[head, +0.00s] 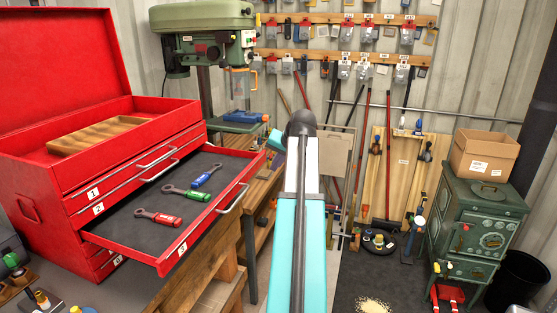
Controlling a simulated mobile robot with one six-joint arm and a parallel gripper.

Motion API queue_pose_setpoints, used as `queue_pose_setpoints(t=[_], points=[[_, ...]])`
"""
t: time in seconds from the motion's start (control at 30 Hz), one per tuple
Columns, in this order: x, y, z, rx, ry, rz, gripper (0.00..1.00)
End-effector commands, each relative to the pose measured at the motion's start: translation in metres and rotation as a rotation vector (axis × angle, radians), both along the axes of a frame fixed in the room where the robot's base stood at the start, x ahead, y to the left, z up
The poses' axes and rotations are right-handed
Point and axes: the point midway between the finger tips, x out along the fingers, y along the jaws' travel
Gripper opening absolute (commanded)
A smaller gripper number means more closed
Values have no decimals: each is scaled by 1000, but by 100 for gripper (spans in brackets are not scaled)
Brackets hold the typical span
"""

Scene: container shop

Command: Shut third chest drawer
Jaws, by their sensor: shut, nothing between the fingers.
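The red tool chest (45,180) stands at the left with its lid raised. Its third drawer (205,235), labelled 3, is pulled far out towards the right. The drawer's metal handle (233,199) is on its front. Inside on a dark liner lie a blue wrench (206,175), a green wrench (187,193) and a red wrench (158,217). The drawers above, labelled 1 (93,193) and 2 (98,209), look shut or nearly so. My teal and white arm rises in the middle, right of the drawer. My gripper does not show.
A green drill press (203,35) stands behind the chest. A green stove (475,225) bearing a cardboard box (483,154) is at the right.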

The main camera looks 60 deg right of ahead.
Motion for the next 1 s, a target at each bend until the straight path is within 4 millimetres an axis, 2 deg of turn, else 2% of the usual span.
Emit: queue_pose_setpoints(t=[0.1, 0.2, 0.4, 0.8, 0.83, 1.0], points=[[8, -3, -9, 2, 1, 1, 0], [23, 2, -6, 0, 0, 2, 0], [39, 6, -7, 0, 1, 1, 0], [43, 7, -8, 0, 0, -2, 0], [41, 16, -9, -1, 0, -3, 0], [41, 5, -8, 0, 0, -7, 0]])
